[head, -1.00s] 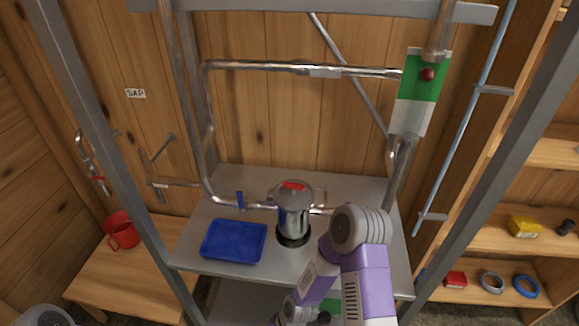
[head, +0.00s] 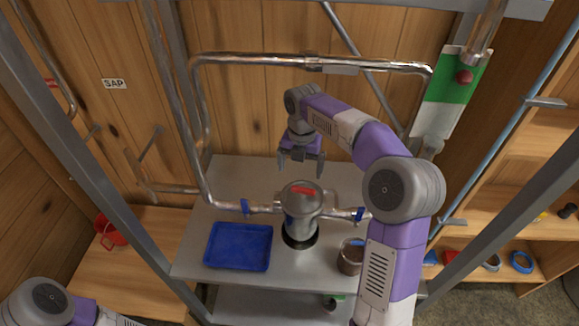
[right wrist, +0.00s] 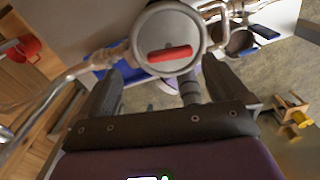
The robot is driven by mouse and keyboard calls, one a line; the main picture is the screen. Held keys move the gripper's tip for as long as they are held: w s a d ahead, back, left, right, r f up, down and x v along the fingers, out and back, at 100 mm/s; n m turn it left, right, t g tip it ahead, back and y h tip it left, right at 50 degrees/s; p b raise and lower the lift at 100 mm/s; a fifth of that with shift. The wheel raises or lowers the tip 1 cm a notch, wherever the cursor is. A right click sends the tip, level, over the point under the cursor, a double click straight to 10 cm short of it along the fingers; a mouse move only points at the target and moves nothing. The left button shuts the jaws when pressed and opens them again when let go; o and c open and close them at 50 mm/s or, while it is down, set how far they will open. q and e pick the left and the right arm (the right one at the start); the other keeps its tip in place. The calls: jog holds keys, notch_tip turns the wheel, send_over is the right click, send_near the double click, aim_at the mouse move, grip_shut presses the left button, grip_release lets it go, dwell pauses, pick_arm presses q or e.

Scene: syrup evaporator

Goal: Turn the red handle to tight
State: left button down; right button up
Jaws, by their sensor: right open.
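The red handle (head: 303,190) is a short bar on the round lid of a silver canister (head: 301,222), set in the pipe line above the grey shelf. In the right wrist view the red handle (right wrist: 170,54) lies crosswise on the lid, ahead of and between my fingers. My right gripper (head: 301,167) points down just above and behind the canister in the head view. Its fingers are spread apart and empty; it shows no contact with the handle. My left arm shows at the lower left, but its gripper is out of view.
A blue tray (head: 238,247) lies left of the canister, and a dark-filled jar (head: 350,257) stands to its right. Pipes with blue valve levers (head: 245,207) run on both sides. Grey frame posts (head: 110,150) flank the shelf. A red mug (head: 110,232) is at left.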

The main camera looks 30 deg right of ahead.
aim_at(303, 188)
jog(key=shift+s+d+f+b, duration=0.1)
jog(key=shift+s+f+b, duration=0.05)
jog(key=shift+s+f, duration=0.45)
jog(key=shift+s+d+f+b, duration=0.15)
jog(key=shift+s+f, duration=0.2)
jog(key=shift+s, duration=0.3)
jog(key=f, duration=0.3)
jog(key=shift+w+a+f, duration=0.1)
jog(key=shift+w+f, duration=0.3)
pick_arm(q)
jog(key=shift+s+f, duration=0.25)
jog(key=shift+s, duration=0.5)
pick_arm(e)
jog(key=shift+s+f, duration=0.2)
jog(key=shift+f, duration=0.1)
pick_arm(q)
jog(key=shift+w, duration=0.1)
pick_arm(e)
jog(key=shift+w, duration=0.15)
jog(key=shift+c, duration=0.3)
jog(key=c, duration=1)
